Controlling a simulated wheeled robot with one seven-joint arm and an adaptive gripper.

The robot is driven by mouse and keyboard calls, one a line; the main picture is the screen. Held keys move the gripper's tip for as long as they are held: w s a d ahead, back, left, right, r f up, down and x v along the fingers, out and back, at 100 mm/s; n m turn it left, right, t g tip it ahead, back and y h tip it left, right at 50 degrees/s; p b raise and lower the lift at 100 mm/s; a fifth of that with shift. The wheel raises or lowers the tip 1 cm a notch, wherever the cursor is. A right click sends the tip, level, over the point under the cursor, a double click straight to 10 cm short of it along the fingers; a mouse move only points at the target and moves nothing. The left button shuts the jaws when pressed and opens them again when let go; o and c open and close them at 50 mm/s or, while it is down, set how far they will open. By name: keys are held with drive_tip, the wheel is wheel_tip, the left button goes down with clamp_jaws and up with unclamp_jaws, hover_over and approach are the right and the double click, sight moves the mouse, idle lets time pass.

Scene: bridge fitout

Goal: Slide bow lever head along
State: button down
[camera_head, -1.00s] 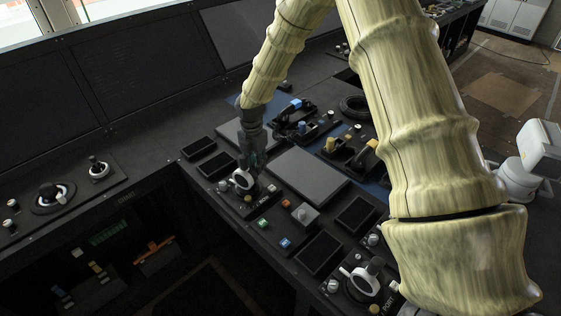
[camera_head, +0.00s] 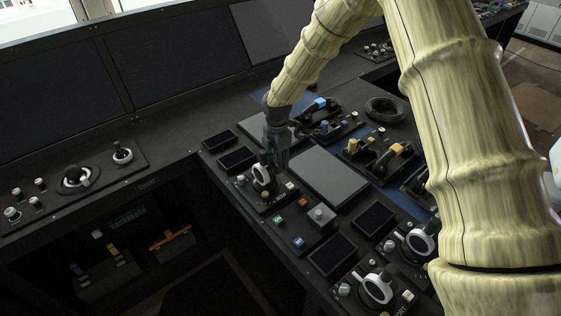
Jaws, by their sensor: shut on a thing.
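My gripper (camera_head: 273,160) reaches down to a small control panel on the console's near edge. It is shut on the dark lever head there, which the fingers mostly hide. A white ring-shaped part (camera_head: 260,177) of that lever unit shows just left of the fingers. No label on this panel can be read, so I cannot confirm from it that this is the bow lever. Similar white-ringed levers stand at the lower right, one at the front (camera_head: 377,288) and one behind it (camera_head: 420,240).
Coloured buttons (camera_head: 299,242) and a grey knob box (camera_head: 321,217) lie just right of the held lever. A flat grey panel (camera_head: 327,173) and handsets (camera_head: 385,158) are behind. Another lever panel (camera_head: 75,177) is at left. Dark open space lies below the console edge.

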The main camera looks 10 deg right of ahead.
drive_tip(key=shift+a, duration=0.1)
drive_tip(key=c, duration=1.3)
unclamp_jaws()
drive_tip(key=shift+o, duration=0.2)
wheel_tip(320, 180, up, 12)
